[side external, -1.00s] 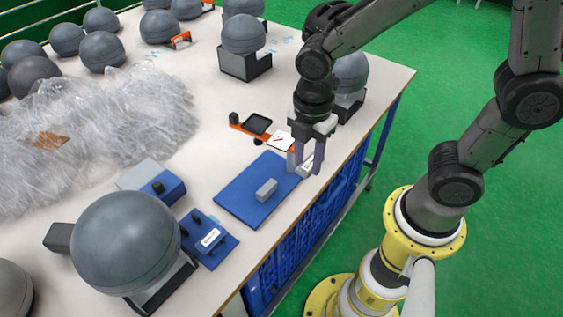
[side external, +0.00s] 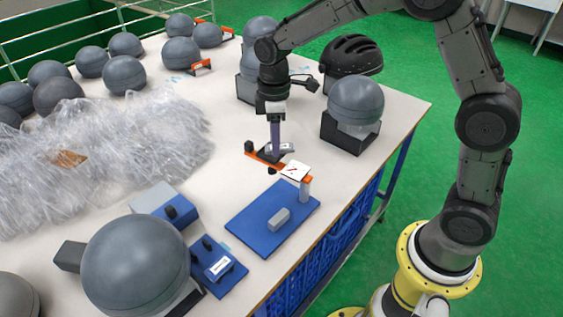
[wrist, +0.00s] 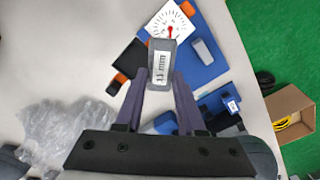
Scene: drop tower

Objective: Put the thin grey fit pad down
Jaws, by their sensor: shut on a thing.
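My gripper (side external: 275,148) is shut on the thin grey fit pad (side external: 281,149), which carries a white label. In the wrist view the pad (wrist: 161,66) sits between the fingertips, its label marked in mm. The pad is over the black tray of the orange gauge (side external: 249,153); whether it touches the tray I cannot tell. The gauge's white dial card with a red needle (side external: 295,171) is just to the right. The fingers and pad hide much of the tray.
Grey domes on stands (side external: 355,103), a black helmet (side external: 352,57) and clear plastic wrap (side external: 110,150) stand around. Bare tabletop lies left of the gauge.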

